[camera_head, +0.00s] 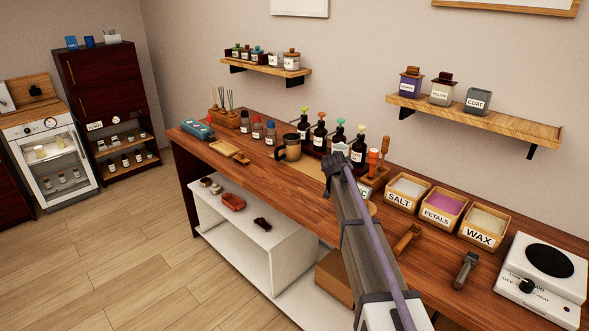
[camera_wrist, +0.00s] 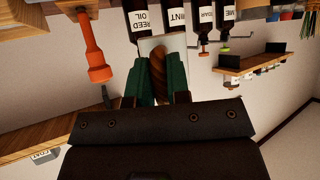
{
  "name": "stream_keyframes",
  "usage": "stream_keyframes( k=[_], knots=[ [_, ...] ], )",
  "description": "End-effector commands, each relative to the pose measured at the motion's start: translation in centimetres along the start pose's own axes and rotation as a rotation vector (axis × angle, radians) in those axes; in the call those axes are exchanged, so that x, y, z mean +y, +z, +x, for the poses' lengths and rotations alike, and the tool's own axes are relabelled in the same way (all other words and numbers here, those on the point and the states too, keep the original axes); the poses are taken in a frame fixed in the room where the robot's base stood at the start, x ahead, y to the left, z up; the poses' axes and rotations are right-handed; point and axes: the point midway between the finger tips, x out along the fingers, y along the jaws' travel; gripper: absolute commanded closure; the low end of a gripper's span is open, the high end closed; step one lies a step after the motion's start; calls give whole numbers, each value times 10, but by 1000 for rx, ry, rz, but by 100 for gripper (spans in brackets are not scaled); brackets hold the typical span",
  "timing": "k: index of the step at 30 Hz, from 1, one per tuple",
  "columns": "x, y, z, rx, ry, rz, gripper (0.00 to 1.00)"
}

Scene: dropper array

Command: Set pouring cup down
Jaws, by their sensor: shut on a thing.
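My gripper (camera_wrist: 160,85) is shut on the brown, wood-like handle of a pale grey cup (camera_wrist: 151,45), which I take to be the pouring cup. Its handle lies between my green fingers, and most of its body is cut off from view by them. In the head view a pale grey bit of the cup (camera_head: 340,149) shows just past the end of my arm, in front of the dark dropper bottles (camera_head: 320,135). I cannot tell whether its base touches the table. The wrist picture is upside down.
Wooden boxes of salt (camera_head: 403,203), petals (camera_head: 436,219) and wax (camera_head: 478,239) stand to the right, with a white hot plate (camera_head: 528,290) beyond. A brown mug (camera_head: 291,147) stands left of my gripper. An orange-handled tool (camera_wrist: 98,70) is close by.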

Motion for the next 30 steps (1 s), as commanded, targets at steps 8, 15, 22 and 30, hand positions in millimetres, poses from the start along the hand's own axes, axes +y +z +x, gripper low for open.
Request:
stream_keyframes(
  k=[8, 15, 22, 30],
  knots=[
    [-37, -40, 69, 22, -173, -93, 100],
    [-44, -49, 79, 39, -218, -122, 100],
    [-44, -13, 100, 39, -218, -122, 100],
    [-44, 8, 112, 39, -217, -122, 100]
  ],
)
